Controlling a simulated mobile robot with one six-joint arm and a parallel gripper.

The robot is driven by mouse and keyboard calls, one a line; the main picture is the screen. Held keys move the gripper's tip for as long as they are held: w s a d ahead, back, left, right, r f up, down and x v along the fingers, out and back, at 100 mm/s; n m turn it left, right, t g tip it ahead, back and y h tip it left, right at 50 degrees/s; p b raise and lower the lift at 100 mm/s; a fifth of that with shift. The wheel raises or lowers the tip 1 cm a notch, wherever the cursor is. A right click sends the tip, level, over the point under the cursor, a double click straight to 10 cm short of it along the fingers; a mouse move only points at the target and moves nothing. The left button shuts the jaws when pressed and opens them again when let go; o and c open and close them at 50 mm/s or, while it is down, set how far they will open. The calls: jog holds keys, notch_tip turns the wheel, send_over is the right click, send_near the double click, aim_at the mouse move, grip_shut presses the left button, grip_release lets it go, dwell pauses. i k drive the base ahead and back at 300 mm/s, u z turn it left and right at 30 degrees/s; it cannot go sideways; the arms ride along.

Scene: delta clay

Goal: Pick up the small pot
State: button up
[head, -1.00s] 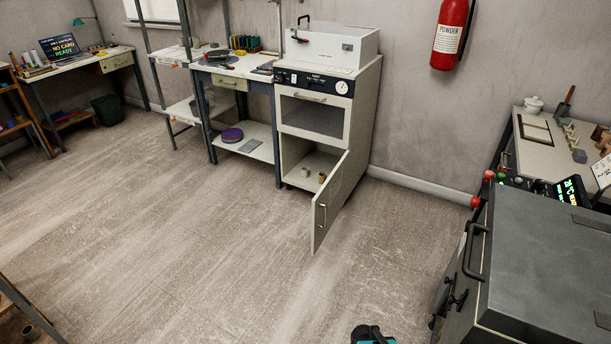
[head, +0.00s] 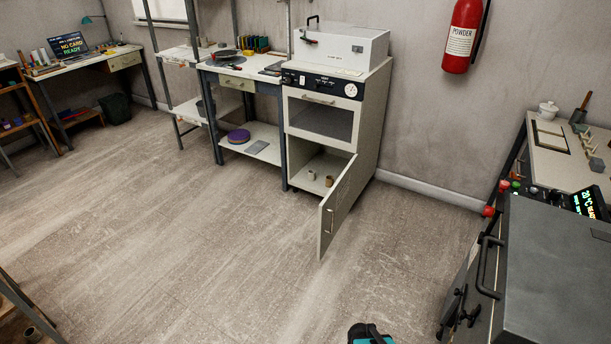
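Two small pot-like vessels stand on the floor of the open lower cabinet under the oven: a pale grey one (head: 311,175) and a tan-brown one (head: 328,181) to its right. A white lidded pot (head: 548,110) stands at the back of the right bench. I cannot tell which of these is the small pot. All are well away from me. A black and teal part of my arm (head: 370,335) shows at the bottom edge. My gripper's fingers are not visible, and nothing held can be seen.
The cabinet door (head: 338,208) stands open into the room. A dark grey machine (head: 560,265) with a black handle fills the lower right. A workbench (head: 232,85) with a lower shelf stands left of the oven (head: 322,115). The middle floor (head: 190,240) is clear.

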aim_at(312, 175)
jog(key=u, duration=0.4)
jog(key=i, duration=0.7)
jog(key=u, duration=0.9)
jog(key=i, duration=2.4)
jog(key=z, duration=0.25)
jog(key=i, duration=0.6)
jog(key=z, duration=0.3)
